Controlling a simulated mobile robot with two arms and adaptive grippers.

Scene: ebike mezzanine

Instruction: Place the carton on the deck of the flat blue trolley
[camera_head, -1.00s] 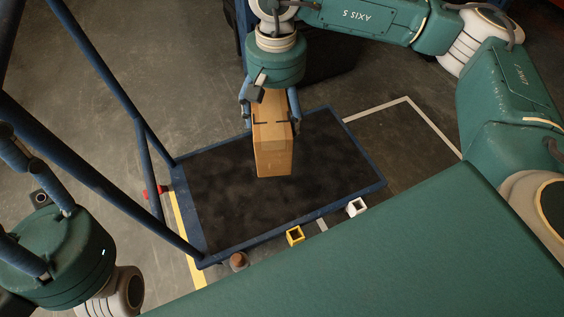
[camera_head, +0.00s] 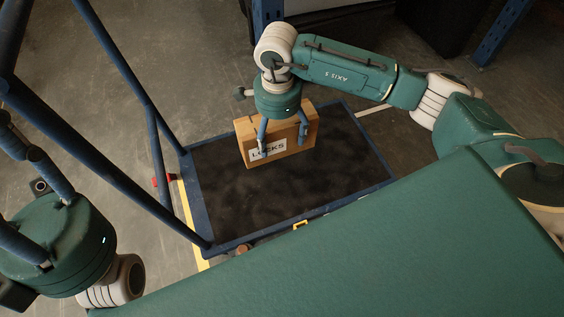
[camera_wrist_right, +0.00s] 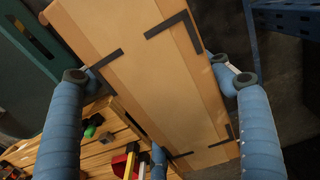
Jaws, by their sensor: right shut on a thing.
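The carton (camera_head: 298,140) is a brown box with a white label reading LOCKS. My right gripper (camera_head: 283,139) is shut on it, one finger on each side. The wrist view shows the carton (camera_wrist_right: 150,75) with black corner marks between the two fingers. The flat blue trolley has a dark deck (camera_head: 325,188) inside a blue rim. The carton is over the deck's far half, roughly upright; whether its underside touches the deck cannot be told. My left gripper (camera_head: 8,185) is at the left edge, fingers apart and empty.
The trolley's blue handle frame (camera_head: 150,130) rises at its left end. A red part (camera_head: 163,181) sits beside it. A yellow block (camera_head: 301,225) shows at the near rim. A blue post (camera_head: 500,35) stands at the back right. The near half of the deck is clear.

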